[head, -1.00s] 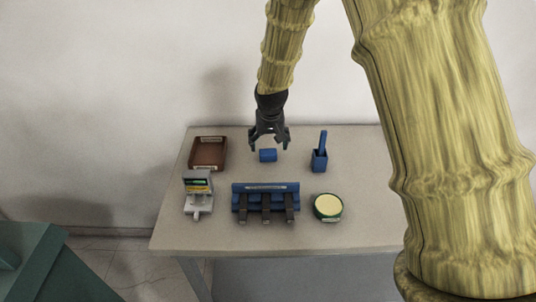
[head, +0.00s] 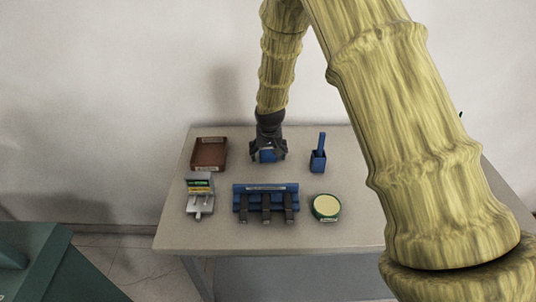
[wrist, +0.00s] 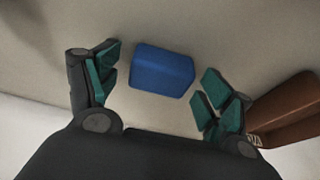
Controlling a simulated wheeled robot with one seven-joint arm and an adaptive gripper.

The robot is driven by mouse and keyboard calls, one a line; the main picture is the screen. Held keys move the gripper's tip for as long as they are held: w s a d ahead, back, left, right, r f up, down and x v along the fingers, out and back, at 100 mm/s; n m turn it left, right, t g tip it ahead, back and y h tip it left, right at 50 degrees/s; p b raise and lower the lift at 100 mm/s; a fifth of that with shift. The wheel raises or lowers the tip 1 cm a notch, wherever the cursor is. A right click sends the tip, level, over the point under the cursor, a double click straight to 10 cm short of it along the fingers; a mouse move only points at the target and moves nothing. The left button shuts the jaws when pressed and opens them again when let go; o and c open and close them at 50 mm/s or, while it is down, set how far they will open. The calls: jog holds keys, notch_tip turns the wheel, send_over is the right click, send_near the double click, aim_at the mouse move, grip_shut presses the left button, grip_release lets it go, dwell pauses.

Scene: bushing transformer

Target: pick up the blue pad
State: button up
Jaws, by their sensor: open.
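The blue pad (wrist: 162,70) is a small blue block lying on the table. In the wrist view it sits between and just beyond the green-padded fingertips of my gripper (wrist: 157,80), with a gap on each side. In the head view my gripper (head: 268,152) is low over the table at the back. The blue pad (head: 268,157) shows there between the fingers, partly hidden by them. My gripper is open and empty.
A brown tray (head: 196,155) stands to the left and a blue holder (head: 318,161) to the right. In front are a grey device (head: 199,205), a blue rack (head: 265,188) with black parts, and a round green-rimmed container (head: 326,217). A wall rises behind the table (head: 240,240).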

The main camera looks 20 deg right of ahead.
aim_at(268, 152)
jog(key=shift+f, duration=0.1)
jog(key=c, duration=0.9)
jog(key=shift+o, duration=0.2)
jog(key=shift+r+b, duration=1.6)
jog(key=shift+r, duration=3.4)
